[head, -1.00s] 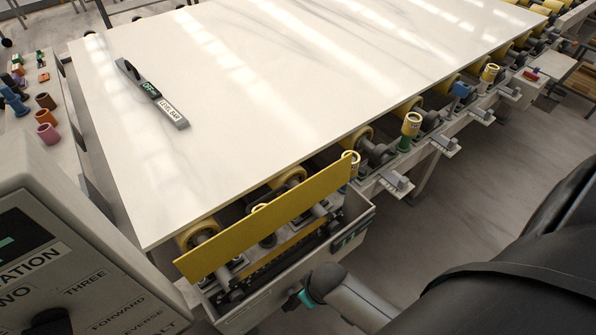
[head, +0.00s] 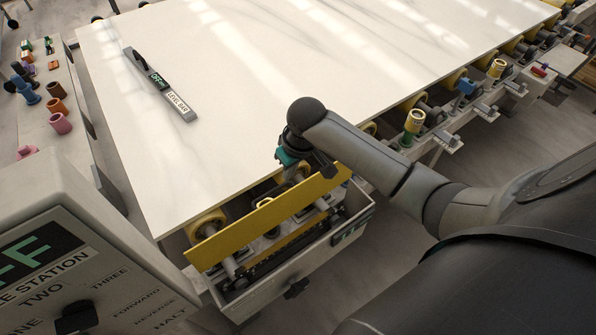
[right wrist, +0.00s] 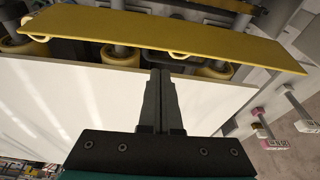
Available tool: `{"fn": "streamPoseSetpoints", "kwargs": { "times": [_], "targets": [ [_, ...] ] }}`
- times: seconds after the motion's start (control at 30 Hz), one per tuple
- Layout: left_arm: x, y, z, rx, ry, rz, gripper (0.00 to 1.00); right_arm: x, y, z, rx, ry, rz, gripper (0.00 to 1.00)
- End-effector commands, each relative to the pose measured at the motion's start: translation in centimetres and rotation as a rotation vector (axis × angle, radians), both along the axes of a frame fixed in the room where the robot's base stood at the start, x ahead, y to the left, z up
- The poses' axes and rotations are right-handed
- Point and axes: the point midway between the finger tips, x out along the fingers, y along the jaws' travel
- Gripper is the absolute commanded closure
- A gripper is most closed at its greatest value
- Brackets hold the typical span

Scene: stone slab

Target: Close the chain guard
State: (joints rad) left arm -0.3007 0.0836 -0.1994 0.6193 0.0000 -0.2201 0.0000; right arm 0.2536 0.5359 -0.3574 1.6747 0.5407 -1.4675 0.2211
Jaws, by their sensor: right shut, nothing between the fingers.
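The chain guard is a long yellow plate (head: 250,222), raised and standing along the slab's near edge, above an open trough (head: 290,268) where the dark chain (head: 285,250) shows. In the right wrist view the guard (right wrist: 160,38) spans the top, with small loops on its lower edge. My right gripper (head: 325,168) is shut and empty, at the guard's right end on the slab side. Its closed fingers (right wrist: 160,75) point toward the guard in the wrist view; I cannot tell whether they touch it. My left gripper is out of view.
A white stone slab (head: 200,120) with a level bar (head: 160,85) lies on the roller conveyor. A control station (head: 75,265) stands at lower left. Rollers and clamps (head: 414,122) line the slab's right edge.

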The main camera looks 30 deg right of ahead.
Motion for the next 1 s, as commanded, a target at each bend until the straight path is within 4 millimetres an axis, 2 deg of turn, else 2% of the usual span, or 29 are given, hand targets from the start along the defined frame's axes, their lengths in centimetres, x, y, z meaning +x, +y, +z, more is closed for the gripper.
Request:
{"fn": "streamPoseSetpoints", "kwargs": {
  "times": [0.03, 0.13, 0.23, 0.33, 0.47, 0.93, 1.0],
  "targets": [
    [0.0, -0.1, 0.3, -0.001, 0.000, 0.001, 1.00, 1.1, -1.1, 1.3, -0.008, -0.001, -0.018, 1.00],
    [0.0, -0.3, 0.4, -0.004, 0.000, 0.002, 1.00, 2.3, -2.3, 2.9, -0.009, 0.003, -0.043, 1.00],
    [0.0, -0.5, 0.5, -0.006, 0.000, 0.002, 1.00, 2.9, -3.0, 3.6, -0.008, 0.006, -0.060, 1.00],
    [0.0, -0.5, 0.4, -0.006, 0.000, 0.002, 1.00, 3.1, -3.1, 3.4, -0.006, 0.009, -0.066, 1.00],
    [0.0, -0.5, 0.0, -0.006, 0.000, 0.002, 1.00, 3.5, -3.1, 1.9, -0.006, 0.010, -0.067, 1.00],
    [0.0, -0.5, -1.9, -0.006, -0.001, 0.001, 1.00, 5.4, -2.9, -5.7, -0.007, 0.009, -0.066, 1.00],
    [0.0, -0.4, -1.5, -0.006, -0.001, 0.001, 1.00, 4.9, -3.1, -6.1, -0.009, 0.009, -0.064, 1.00]
  ]
}}
